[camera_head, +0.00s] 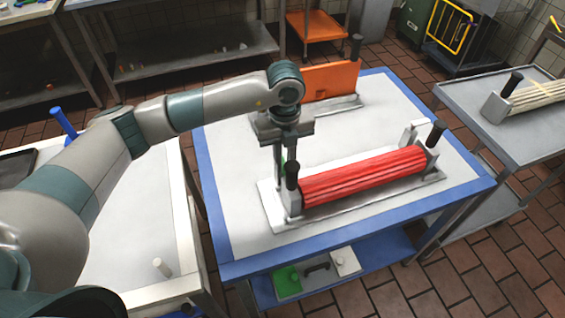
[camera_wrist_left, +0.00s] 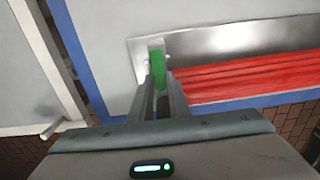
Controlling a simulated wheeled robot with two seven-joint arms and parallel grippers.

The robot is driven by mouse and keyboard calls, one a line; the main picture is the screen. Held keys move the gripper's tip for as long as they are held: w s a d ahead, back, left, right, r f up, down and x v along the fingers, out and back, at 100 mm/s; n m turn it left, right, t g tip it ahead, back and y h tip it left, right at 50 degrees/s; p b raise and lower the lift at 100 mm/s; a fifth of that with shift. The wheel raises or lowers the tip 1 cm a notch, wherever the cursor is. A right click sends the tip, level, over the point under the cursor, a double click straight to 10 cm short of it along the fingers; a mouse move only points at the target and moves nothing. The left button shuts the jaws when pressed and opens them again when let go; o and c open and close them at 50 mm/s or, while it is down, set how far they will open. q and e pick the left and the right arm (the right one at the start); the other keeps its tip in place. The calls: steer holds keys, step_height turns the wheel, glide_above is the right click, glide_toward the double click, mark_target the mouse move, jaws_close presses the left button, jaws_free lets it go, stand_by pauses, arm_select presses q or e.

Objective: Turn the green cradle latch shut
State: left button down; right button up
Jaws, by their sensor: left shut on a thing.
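The green latch (camera_wrist_left: 158,68) stands at the left end of the metal cradle (camera_wrist_left: 230,42) in the left wrist view, on a pale block. My left gripper (camera_wrist_left: 160,84) has its fingers around the latch and is shut on it. In the head view my left gripper (camera_head: 281,182) reaches down at the cradle's left end, and only a sliver of green shows there. A red ribbed roller (camera_head: 365,177) with dark upright handles lies in the cradle (camera_head: 350,208). The roller also shows in the left wrist view (camera_wrist_left: 245,80). My right gripper is not in view.
The cradle stands on a blue-edged table (camera_head: 235,225). An orange panel (camera_head: 330,82) stands behind it, near my left arm. A grey table (camera_head: 520,135) with a pale roller is at the right. A white table (camera_head: 130,240) is at the left.

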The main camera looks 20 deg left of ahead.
arm_select(q)
steer(key=shift+w+r, duration=0.1)
steer(key=shift+w, duration=0.05)
steer(key=c, duration=1.7)
jaws_free()
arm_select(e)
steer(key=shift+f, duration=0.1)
arm_select(q)
steer(key=shift+r+b, duration=0.35)
steer(key=shift+r, duration=0.4)
step_height(320, 180, up, 4)
steer(key=shift+r+b, duration=0.1)
steer(key=shift+b, duration=0.5)
steer(key=shift+r+b, duration=1.2)
steer(key=shift+r, duration=4.65)
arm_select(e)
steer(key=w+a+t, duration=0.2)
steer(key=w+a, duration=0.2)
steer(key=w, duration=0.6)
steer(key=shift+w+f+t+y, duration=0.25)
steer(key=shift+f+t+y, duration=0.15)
arm_select(q)
steer(key=shift+r, duration=0.1)
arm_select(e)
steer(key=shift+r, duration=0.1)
